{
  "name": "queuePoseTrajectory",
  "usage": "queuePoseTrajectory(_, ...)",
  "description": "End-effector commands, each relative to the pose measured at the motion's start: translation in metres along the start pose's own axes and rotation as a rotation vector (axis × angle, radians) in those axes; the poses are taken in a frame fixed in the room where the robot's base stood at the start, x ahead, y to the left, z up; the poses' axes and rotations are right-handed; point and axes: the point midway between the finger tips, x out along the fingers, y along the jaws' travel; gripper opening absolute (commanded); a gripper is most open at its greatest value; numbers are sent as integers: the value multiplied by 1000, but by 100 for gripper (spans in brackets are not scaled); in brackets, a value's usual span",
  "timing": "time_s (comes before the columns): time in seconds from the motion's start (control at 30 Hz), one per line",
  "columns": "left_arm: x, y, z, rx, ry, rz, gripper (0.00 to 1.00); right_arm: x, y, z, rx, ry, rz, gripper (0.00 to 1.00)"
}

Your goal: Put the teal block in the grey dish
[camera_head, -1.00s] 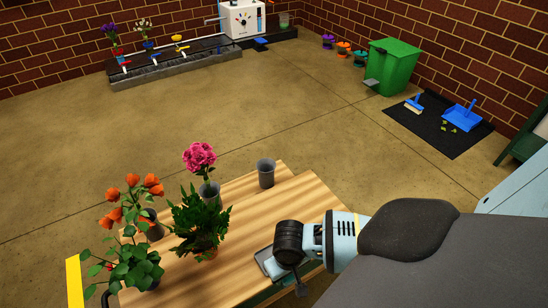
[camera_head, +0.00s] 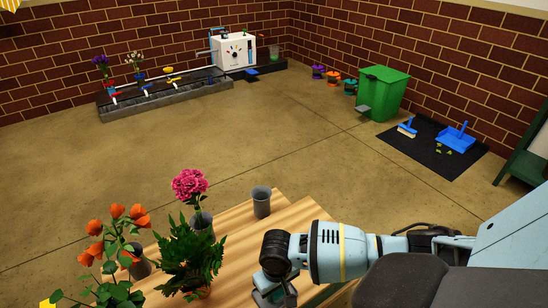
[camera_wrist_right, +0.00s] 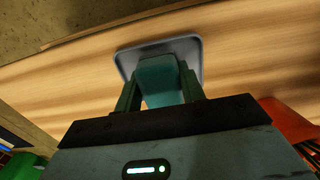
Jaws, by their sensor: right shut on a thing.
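My right gripper (camera_head: 274,296) is low over the wooden table, near the bottom edge of the head view. In the right wrist view its two fingers (camera_wrist_right: 160,92) are closed on the sides of the teal block (camera_wrist_right: 160,70). The grey dish, a shallow tray with a raised rim (camera_wrist_right: 193,42), lies on the table behind and around the block in that view. The block is over the dish; I cannot tell whether it touches the bottom. In the head view the gripper largely hides block and dish. My left gripper is not in view.
On the table (camera_head: 236,222), a grey cup (camera_head: 261,202), a pink flower (camera_head: 189,185), a fern (camera_head: 190,255) and orange flowers (camera_head: 117,225) stand left of my gripper. A green bin (camera_head: 384,94) and a black mat (camera_head: 436,141) are farther off on the floor.

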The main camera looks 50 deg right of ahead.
Motion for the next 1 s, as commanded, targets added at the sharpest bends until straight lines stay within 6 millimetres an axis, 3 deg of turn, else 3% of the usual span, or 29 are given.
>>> queuePoseTrajectory(0.4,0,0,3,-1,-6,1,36,5,0,0,0,1,-1,11)
queuePoseTrajectory(0.43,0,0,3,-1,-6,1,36,5,0,0,0,2,-2,41)
queuePoseTrajectory(0.6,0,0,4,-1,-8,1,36,5,0,0,0,2,-1,61)
queuePoseTrajectory(1.0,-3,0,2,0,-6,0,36,-4,0,-1,-1,3,-1,61)
